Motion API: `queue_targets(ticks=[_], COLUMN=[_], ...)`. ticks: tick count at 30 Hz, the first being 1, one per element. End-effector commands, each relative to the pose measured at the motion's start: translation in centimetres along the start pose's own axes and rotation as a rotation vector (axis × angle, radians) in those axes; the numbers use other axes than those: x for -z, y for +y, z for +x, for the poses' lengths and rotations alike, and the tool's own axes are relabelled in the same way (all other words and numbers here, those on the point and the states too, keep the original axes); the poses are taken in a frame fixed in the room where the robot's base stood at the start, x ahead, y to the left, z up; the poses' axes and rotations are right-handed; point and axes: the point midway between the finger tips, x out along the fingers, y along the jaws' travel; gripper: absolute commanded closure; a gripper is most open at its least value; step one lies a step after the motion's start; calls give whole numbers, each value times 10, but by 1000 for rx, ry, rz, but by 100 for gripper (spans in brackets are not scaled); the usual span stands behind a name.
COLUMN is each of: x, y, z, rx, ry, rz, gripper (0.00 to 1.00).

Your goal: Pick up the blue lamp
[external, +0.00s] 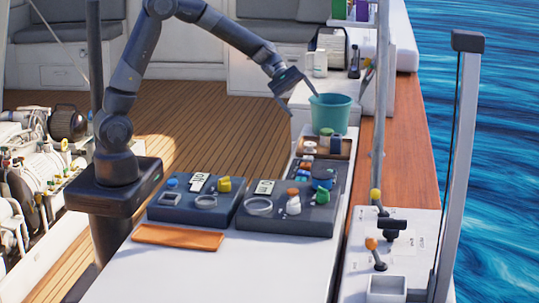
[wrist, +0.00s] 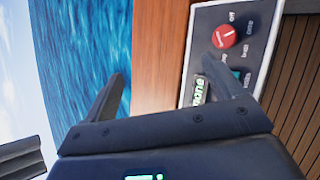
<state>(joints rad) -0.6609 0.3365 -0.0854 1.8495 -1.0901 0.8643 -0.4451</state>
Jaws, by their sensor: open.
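I cannot single out the blue lamp with certainty. A small blue round piece (external: 172,182) sits on the left dark tray (external: 176,212). My gripper (external: 304,104) is raised above the counter, by the left rim of the teal bucket (external: 330,113), well behind and above both blue pieces. Its fingers are apart and empty in the wrist view (wrist: 167,72). Neither blue piece shows in the wrist view.
An orange-brown tray (external: 178,238) lies at the front left. A second dark tray (external: 284,224) holds a clear ring and small bottles. A lever panel (external: 390,240) stands at the right. The wrist view shows a panel with a red knob (wrist: 224,36), wood trim and water.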

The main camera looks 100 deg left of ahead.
Motion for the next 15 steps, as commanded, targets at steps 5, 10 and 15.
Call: queue_targets(ticks=[5,10,15], x=[92,184,279], y=[19,25,15], z=[11,14,9], rx=[-128,-265,-413], ry=[-19,-44,-73], rz=[-285,-551,-809], gripper=[15,15,15])
